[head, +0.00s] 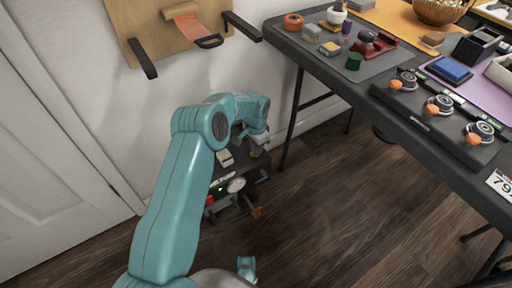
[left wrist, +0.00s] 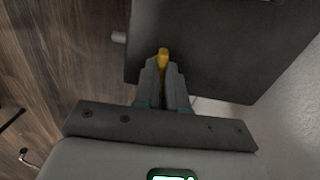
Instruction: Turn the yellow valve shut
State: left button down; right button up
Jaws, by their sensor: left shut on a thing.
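The yellow valve (left wrist: 163,56) shows in the left wrist view as a small narrow yellow handle against a dark flat panel (left wrist: 200,50). My left gripper (left wrist: 165,82) has its two grey fingers closed around the near end of the handle. In the head view my left arm reaches down to a dark unit (head: 255,172) low by the wall, and my left gripper (head: 258,150) is at its back right. The valve cannot be made out in the head view.
The unit carries a round gauge (head: 236,185) and a green light. A black table (head: 345,80) with knobs, blocks and a bowl stands at the right. A wooden board (head: 160,28) is on the wall above. Wooden floor (head: 325,215) lies open right of the unit.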

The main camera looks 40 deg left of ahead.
pick_arm(q)
jog(key=shift+m, duration=0.4)
jog(key=c, duration=1.2)
grip_release()
jog(key=shift+r, duration=0.15)
notch_tip(320, 180, up, 12)
jog(key=p, duration=0.4)
